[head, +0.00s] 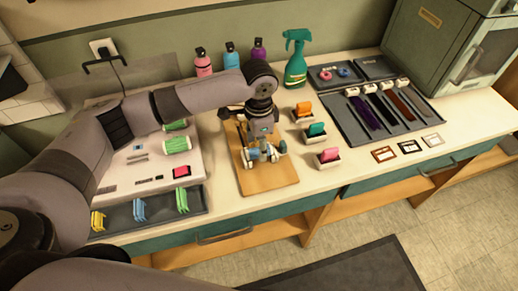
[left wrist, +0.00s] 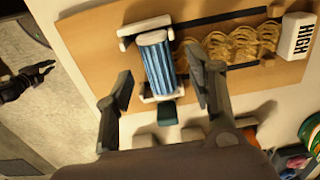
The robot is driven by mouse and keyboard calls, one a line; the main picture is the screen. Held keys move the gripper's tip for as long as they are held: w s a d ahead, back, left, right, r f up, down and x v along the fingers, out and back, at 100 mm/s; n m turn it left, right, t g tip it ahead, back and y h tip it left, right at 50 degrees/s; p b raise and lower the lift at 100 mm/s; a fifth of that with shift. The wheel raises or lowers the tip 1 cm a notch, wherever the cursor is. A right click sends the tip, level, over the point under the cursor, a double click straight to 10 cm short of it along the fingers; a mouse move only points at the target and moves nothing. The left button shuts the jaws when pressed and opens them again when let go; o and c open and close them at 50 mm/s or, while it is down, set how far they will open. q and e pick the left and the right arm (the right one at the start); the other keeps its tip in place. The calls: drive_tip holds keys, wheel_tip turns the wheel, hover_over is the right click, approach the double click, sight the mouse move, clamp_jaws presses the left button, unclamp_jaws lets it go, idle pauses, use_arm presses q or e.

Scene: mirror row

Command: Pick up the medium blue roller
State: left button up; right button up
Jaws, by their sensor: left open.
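In the left wrist view a ribbed blue roller (left wrist: 157,62) sits in a white holder on the wooden board (left wrist: 90,28). My left gripper (left wrist: 160,85) is open, with one finger on each side of the roller and gaps showing beside it. In the head view my left gripper (head: 263,150) is low over the front part of the wooden board (head: 268,183), and its fingers and wrist partly hide the blue rollers and white holders there. At the left edge of the wrist view a dark jaw-like shape (left wrist: 28,80), perhaps my right gripper, shows over the floor, too small to read.
Golden coiled strands and a white HIGH block (left wrist: 297,35) lie along the board in the wrist view. Small bins with coloured items (head: 317,133) stand right of the board, with a green spray bottle (head: 296,62) behind. A dark tray (head: 375,112) lies further right.

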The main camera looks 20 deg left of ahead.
use_arm(q)
wheel_tip(320, 180, down, 2)
use_arm(e)
drive_tip(key=shift+s+d+r, duration=0.1)
drive_tip(key=shift+s+r, duration=0.05)
drive_tip(key=shift+s, duration=0.95)
drive_tip(key=shift+w, duration=0.1)
use_arm(q)
drive_tip(key=c, duration=0.4)
clamp_jaws()
use_arm(e)
drive_tip(key=shift+w, duration=0.45)
